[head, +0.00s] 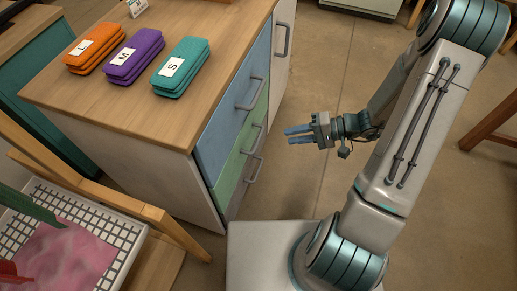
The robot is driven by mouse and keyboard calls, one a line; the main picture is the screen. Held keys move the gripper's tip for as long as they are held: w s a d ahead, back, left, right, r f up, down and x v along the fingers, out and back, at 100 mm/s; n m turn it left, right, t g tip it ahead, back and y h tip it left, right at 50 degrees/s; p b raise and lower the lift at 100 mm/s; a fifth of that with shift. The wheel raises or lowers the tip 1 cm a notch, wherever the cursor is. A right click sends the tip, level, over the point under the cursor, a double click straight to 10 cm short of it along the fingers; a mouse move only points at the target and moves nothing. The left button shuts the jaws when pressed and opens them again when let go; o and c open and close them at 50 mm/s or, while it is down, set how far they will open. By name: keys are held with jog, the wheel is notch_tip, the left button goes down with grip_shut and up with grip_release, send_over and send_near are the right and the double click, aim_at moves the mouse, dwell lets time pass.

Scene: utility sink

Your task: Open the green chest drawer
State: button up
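The green drawer (228,182) is in the side of the wooden-topped chest, below a blue drawer (214,137). Its front looks flush with the chest, so it appears shut. Grey bar handles stick out from the drawer fronts; one handle (256,140) lies over the green area, and I cannot fully tell which drawer the lowest one belongs to. My gripper (288,136) is to the right of the chest, with its two blue fingers pointing left toward the drawer fronts. The fingers are apart with nothing between them. A gap separates them from the handles.
Orange (94,49), purple (134,57) and teal (180,67) labelled cases lie on the chest top. A white grid basket (118,235) with a pink cloth and a wooden chair frame are at lower left. The floor (310,75) right of the chest is clear.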

aim_at(259, 139)
notch_tip(259, 139, down, 10)
jog(key=w+d+f+m+t+y+b, duration=0.1)
jog(key=w+d+m+t+b, duration=0.1)
jog(key=w+t+b, duration=0.15)
jog(key=shift+t, duration=0.35)
jog(key=b+x, duration=0.1)
jog(key=x, duration=0.3)
jog(key=b+x, duration=0.1)
jog(key=x, duration=0.4)
jog(key=b+x, duration=0.1)
jog(key=x, duration=0.3)
jog(key=shift+s+a+r, duration=0.2)
jog(key=shift+s+a, duration=0.1)
jog(key=shift+a, duration=0.05)
grip_shut()
